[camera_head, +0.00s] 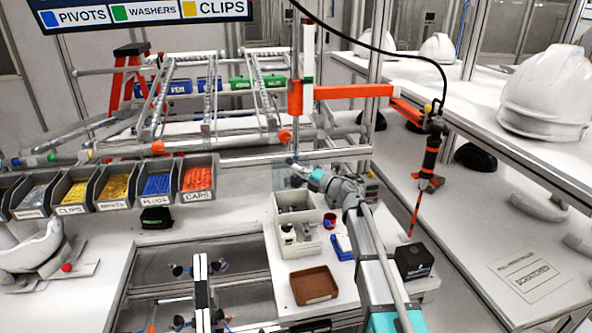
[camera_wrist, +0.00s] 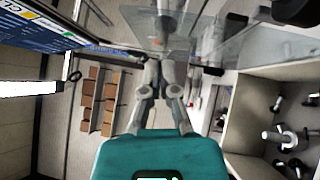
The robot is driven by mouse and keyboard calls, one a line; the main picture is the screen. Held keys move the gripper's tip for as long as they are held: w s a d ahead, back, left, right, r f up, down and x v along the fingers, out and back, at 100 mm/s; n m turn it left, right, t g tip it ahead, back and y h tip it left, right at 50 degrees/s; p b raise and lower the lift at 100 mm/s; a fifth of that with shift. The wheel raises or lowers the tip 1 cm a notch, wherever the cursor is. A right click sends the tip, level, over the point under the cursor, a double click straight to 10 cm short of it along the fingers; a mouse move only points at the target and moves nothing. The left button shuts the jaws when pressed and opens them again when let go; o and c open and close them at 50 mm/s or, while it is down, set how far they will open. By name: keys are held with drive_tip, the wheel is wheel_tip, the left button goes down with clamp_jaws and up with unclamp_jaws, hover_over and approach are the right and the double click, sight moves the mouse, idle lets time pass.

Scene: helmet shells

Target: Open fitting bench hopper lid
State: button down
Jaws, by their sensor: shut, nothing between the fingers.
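A clear, see-through box or panel (camera_head: 284,178), which looks like the hopper and its lid, stands on the bench behind the grey parts bin. In the wrist view a clear panel (camera_wrist: 208,42) spans the top, beyond and around my fingers. My gripper (camera_head: 293,163) is at this clear part in the head view. In the wrist view my gripper (camera_wrist: 166,38) has its fingers drawn together with nothing between them. I cannot tell whether the fingertips touch the panel. The lid's edge and hinge are not clear, and my arm hides part of the area.
A grey divided bin (camera_head: 284,258), a brown tray (camera_head: 313,286) and a black box (camera_head: 413,261) stand around my arm. Parts bins (camera_head: 112,187) line the bench at left. An orange tool arm (camera_head: 355,91) hangs above. White helmets (camera_head: 546,92) stand on the right shelf.

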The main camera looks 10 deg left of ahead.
drive_tip(key=s+r+v, duration=0.2)
drive_tip(key=v, duration=0.9)
drive_tip(key=shift+s+f, duration=0.2)
drive_tip(key=shift+f, duration=0.1)
drive_tip(key=shift+s+d, duration=0.1)
